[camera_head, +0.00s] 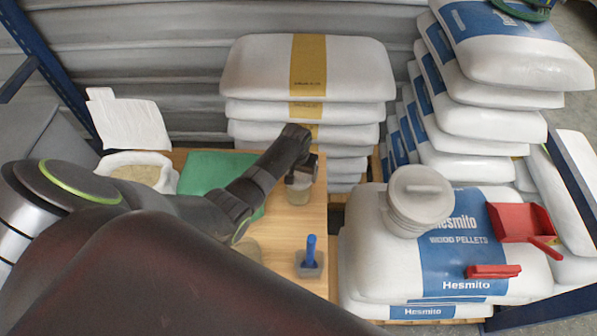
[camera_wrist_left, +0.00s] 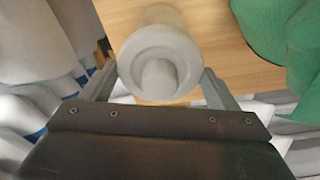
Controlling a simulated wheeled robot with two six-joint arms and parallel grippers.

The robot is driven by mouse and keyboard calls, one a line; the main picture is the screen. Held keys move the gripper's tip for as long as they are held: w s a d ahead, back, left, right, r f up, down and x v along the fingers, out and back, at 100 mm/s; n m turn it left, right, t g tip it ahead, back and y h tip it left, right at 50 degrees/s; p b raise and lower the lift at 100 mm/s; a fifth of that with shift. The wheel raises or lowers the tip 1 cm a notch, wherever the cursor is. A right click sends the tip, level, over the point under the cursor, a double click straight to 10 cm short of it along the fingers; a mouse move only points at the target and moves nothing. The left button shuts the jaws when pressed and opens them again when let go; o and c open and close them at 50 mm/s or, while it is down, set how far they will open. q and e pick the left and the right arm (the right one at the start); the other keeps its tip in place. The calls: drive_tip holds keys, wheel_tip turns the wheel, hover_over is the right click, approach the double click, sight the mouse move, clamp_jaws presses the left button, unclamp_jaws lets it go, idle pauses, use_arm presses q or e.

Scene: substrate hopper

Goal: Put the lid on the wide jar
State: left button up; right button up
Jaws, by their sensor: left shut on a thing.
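My left gripper (camera_head: 300,172) is above the far right part of the wooden table, over a clear jar with beige contents (camera_head: 299,194). In the left wrist view the gripper (camera_wrist_left: 157,82) has its fingers at opposite sides of a round grey lid with a central knob (camera_wrist_left: 158,72), and is shut on it. The lid is at the jar's mouth; I cannot tell whether it rests on the rim or is held just above it. The gripper hides much of the lid in the head view. My right gripper is not in view.
A blue-handled tool with a grey base (camera_head: 308,262) stands near the table's right edge (camera_head: 318,225). A green cloth (camera_head: 205,170) and an open white sack (camera_head: 166,178) lie left. Pellet bags at right carry a lidded grey bucket (camera_head: 418,205) and red dustpan (camera_head: 520,222).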

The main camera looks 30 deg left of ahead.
use_arm(q)
drive_tip(key=o, duration=0.9)
drive_tip(key=shift+r, duration=0.1)
drive_tip(key=shift+r, duration=0.5)
drive_tip(key=r, duration=0.5)
drive_tip(key=s+r, duration=0.1)
drive_tip(key=r, duration=0.4)
drive_tip(key=s+r, duration=0.1)
drive_tip(key=r, duration=0.5)
drive_tip(key=shift+d, duration=0.2)
